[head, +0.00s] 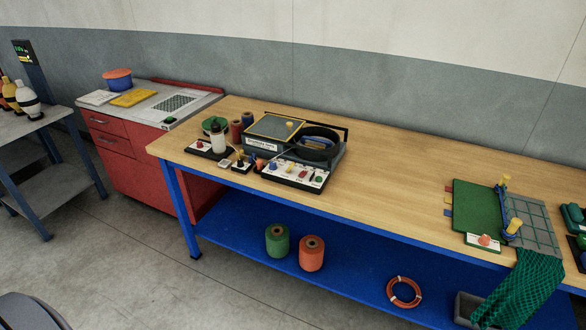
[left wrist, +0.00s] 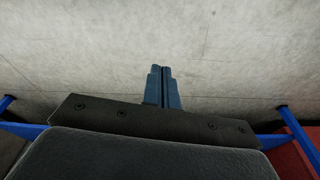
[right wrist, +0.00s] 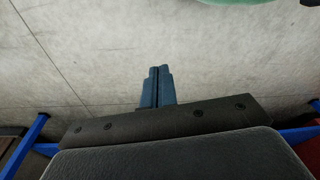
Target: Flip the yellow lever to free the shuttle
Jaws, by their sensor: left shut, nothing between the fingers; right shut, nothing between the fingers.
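A grey machine (head: 262,145) with a yellow-framed top and a round dark opening stands on the wooden workbench. A white control panel (head: 296,174) with small coloured controls, one of them yellow, lies at its front. A small yellow-topped fitting (head: 240,160) sits left of the panel. These parts are too small to tell which is the yellow lever, and I cannot pick out the shuttle. My left gripper (left wrist: 162,69) is shut and empty over grey floor. My right gripper (right wrist: 158,69) is shut and empty over grey floor. Neither gripper shows in the head view.
The workbench (head: 385,190) has a clear middle. At its right are a green board (head: 472,212), yellow-handled clamps and a hanging green net (head: 522,290). Spools (head: 277,241) and an orange ring (head: 403,292) lie on the blue lower shelf. A red cabinet (head: 115,150) stands left.

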